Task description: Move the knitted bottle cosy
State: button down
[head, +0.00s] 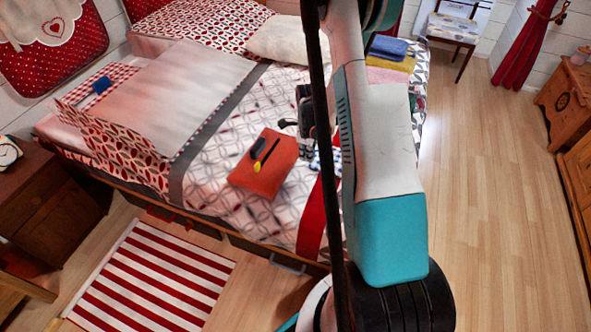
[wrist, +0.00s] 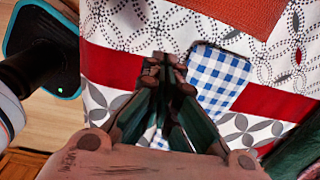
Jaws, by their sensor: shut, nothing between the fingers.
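I cannot clearly make out the knitted bottle cosy in either view. A dark green thing (wrist: 303,152) is cut off at the right edge of the wrist view; I cannot tell what it is. My gripper (wrist: 168,66) is shut and empty, pointing down over the bed beside a blue-and-white checked cloth (wrist: 222,76). In the head view my gripper (head: 308,152) hangs above the bed, just right of an orange-red flat thing (head: 258,178). My arm hides part of the bed there.
On the orange-red thing lie a dark object (head: 257,149) and a yellow-ended utensil (head: 258,165). Folded blue (head: 389,46) and yellow (head: 391,61) cloths lie on the bed's far right. The floor (head: 490,200) at right is clear.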

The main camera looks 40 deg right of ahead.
notch_tip(320, 180, down, 10)
jog(key=b, duration=0.3)
jog(key=shift+s+d+f+b, duration=0.1)
jog(key=shift+s+b, duration=0.05)
jog(key=shift+b, duration=0.25)
jog(key=shift+w+a+f+b, duration=0.2)
jog(key=shift+w+a+b, duration=0.15)
jog(key=shift+w, duration=0.3)
jog(key=shift+w+a+f+b, duration=0.15)
jog(key=shift+w+a+b, duration=0.2)
jog(key=shift+w, duration=0.25)
jog(key=shift+w+a+r, duration=0.15)
jog(key=shift+w+a, duration=0.15)
jog(key=shift+w, duration=0.2)
